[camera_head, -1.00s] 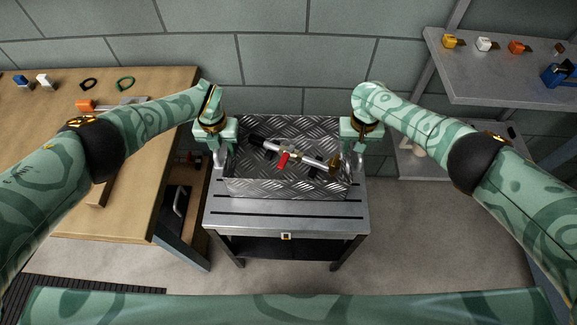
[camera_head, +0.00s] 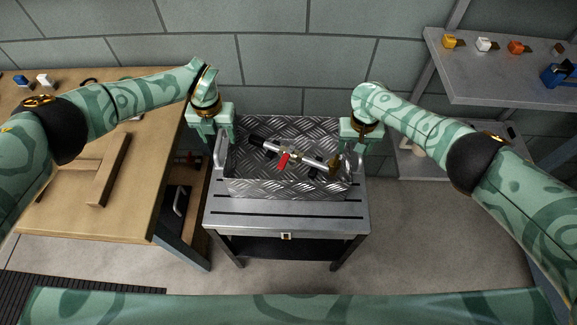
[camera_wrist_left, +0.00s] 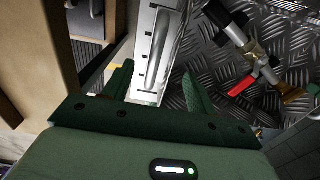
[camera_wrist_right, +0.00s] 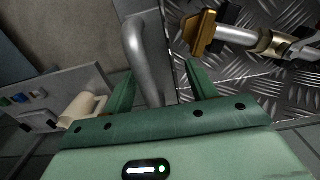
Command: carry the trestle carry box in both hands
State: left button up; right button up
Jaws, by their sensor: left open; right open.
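The carry box (camera_head: 292,184) is an open box of metal tread plate, standing level on a grey slotted bench. It holds a metal pipe-like fitting (camera_head: 318,161) with a black end and a red lever. My left gripper (camera_head: 212,138) is open and empty above the box's left handle (camera_head: 219,146). In the left wrist view that grey bar handle (camera_wrist_left: 161,40) lies ahead, between the finger lines. My right gripper (camera_head: 361,149) is open at the box's right end. In the right wrist view the right handle (camera_wrist_right: 137,45) runs between its fingers; contact cannot be told.
A wooden workbench (camera_head: 62,218) stands close on the left, partly under my left arm. A grey shelf (camera_head: 490,88) with small coloured items is at the upper right. A block wall (camera_head: 290,60) is behind the box. Bare floor (camera_head: 430,225) lies right of the bench.

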jog(key=shift+r, duration=0.15)
pick_arm(q)
notch_tip(320, 180, up, 6)
pick_arm(e)
notch_tip(320, 180, up, 12)
dwell(0.4)
jog(key=shift+f, duration=0.2)
